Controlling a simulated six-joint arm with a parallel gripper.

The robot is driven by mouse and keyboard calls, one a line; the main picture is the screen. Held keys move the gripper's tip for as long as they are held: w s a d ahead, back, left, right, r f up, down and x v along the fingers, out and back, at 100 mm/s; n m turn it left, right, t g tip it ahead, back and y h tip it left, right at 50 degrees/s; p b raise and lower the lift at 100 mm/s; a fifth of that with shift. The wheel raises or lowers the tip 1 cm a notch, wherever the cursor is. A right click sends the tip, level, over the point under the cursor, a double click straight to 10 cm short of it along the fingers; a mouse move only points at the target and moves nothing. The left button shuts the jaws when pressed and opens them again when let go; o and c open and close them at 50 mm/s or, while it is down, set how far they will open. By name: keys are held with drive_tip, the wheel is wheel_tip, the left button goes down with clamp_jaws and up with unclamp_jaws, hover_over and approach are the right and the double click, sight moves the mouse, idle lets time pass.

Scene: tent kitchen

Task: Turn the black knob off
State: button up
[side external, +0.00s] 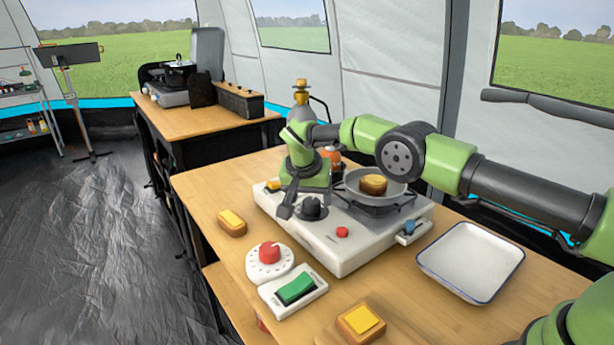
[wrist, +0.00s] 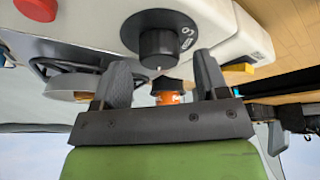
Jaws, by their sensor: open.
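The black knob (side external: 313,207) is on the left front part of the white stove (side external: 345,250). In the wrist view the knob (wrist: 158,42) sits at the top middle, with a small pale mark at its lower edge and printed markings to its right. My gripper (side external: 299,211) is open and empty, close to the knob in the side view. In the wrist view my gripper (wrist: 160,68) has its fingers apart, left and right of the knob's lower end; I cannot tell whether either touches it.
A grey pan (side external: 375,200) with a bread piece (side external: 373,184) stands on the stove. A red button (side external: 342,232) and a blue knob (side external: 408,228) are nearby. A red dial (side external: 269,254), green switch (side external: 296,289) and white tray (side external: 470,262) lie on the table. An orange canister (wrist: 167,97) shows between my fingers.

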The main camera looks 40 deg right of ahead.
drive_tip(key=v, duration=0.8)
drive_tip(key=shift+r, duration=0.15)
drive_tip(key=d+f+n+y, duration=0.1)
drive_tip(key=f+n, duration=0.2)
drive_tip(key=w+d+f+n+t+y, duration=0.1)
drive_tip(key=f+n, duration=0.2)
drive_tip(key=d+f+n+t+y, duration=0.1)
drive_tip(key=f+n, duration=0.2)
drive_tip(key=shift+w+d, duration=0.1)
drive_tip(key=shift+w, duration=0.3)
drive_tip(key=c, duration=0.9)
